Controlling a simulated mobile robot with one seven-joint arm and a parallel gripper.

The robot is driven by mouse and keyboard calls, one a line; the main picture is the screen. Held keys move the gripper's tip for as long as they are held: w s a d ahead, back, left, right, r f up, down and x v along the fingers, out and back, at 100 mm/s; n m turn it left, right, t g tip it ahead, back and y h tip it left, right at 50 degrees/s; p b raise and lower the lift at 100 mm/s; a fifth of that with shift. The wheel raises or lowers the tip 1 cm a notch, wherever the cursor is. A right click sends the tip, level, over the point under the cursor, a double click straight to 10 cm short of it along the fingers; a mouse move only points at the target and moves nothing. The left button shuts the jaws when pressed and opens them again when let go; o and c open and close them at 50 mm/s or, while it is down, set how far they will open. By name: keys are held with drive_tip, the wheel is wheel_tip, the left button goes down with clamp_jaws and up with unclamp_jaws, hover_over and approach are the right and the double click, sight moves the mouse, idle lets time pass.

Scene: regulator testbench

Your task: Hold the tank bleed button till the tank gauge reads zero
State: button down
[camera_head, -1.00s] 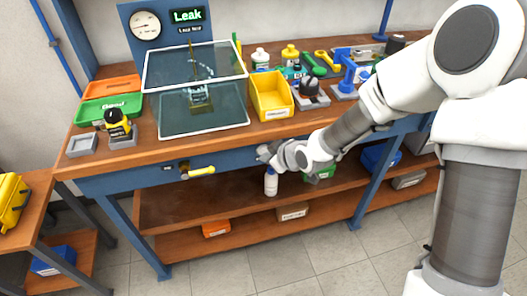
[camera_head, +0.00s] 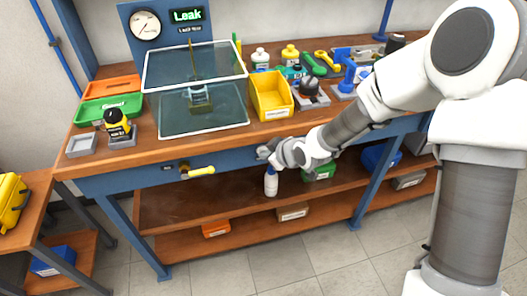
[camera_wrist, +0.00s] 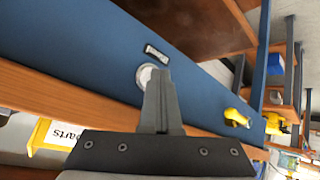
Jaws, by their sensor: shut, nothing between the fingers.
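A round pale button (camera_wrist: 146,75) sits on the blue front rail of the bench, next to a small label too small to read. In the wrist view my gripper (camera_wrist: 157,72) is shut and empty, its tips overlapping the button's edge. Whether they touch or press it I cannot tell. In the head view my gripper (camera_head: 264,152) is at the bench's front rail and hides the button. A round white gauge (camera_head: 146,25) with a dark needle is on the blue back panel; its reading is too small to tell.
A yellow lever (camera_head: 201,171) sticks out of the rail left of my gripper; it also shows in the wrist view (camera_wrist: 236,118). A glass-walled tank (camera_head: 203,122), a yellow bin (camera_head: 270,94) and a green "Leak" display (camera_head: 187,16) are above. A white bottle (camera_head: 271,183) stands below.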

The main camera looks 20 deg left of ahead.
drive_tip(key=shift+s, duration=0.1)
drive_tip(key=shift+s+d, duration=0.45)
drive_tip(key=shift+s, duration=0.2)
drive_tip(key=shift+s, duration=0.1)
drive_tip(key=s+d, duration=0.1)
drive_tip(key=s, duration=0.1)
drive_tip(key=s+d, duration=0.1)
drive_tip(key=s, duration=0.1)
drive_tip(key=shift+d+b, duration=0.3)
idle(0.4)
